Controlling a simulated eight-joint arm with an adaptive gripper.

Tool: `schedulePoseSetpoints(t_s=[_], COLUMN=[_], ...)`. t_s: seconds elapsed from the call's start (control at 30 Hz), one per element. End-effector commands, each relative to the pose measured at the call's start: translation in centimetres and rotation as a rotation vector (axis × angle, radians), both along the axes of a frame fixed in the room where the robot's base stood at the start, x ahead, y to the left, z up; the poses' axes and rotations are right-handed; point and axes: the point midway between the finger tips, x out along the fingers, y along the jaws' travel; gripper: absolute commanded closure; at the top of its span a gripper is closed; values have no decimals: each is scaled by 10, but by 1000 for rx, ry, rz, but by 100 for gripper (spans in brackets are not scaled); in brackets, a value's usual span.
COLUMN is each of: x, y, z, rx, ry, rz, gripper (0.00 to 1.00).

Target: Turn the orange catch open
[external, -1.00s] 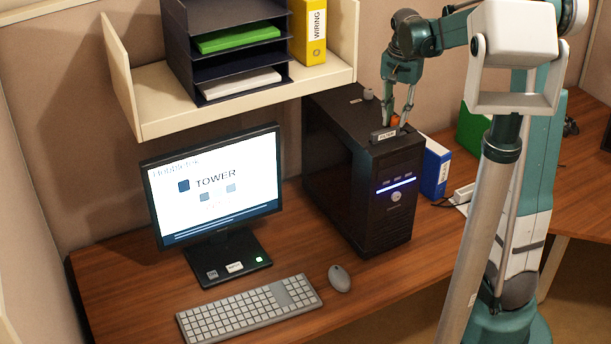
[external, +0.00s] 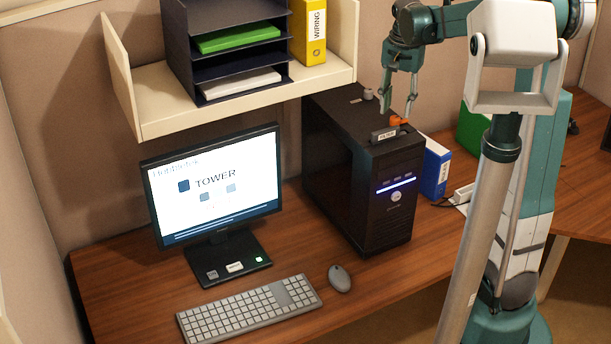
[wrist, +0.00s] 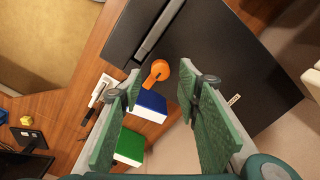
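The orange catch (external: 398,121) sits on top of the black computer tower (external: 340,150), near its front right edge, beside a small labelled plate (external: 385,134). I cannot tell the exact gap to the catch.
A shelf (external: 220,98) with trays hangs at the upper left. A blue binder (external: 434,168) stands right of the tower. A monitor (external: 215,180) and keyboard (external: 250,308) occupy the desk left.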

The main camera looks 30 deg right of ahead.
Motion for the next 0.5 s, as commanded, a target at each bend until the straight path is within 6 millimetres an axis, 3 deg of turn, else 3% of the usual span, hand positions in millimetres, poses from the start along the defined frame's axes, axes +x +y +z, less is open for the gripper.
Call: schedulePoseSetpoints(t_s=[0.5], x=[-2], y=[-1], z=[71], rx=[0], ry=[0], rz=[0], gripper=[66])
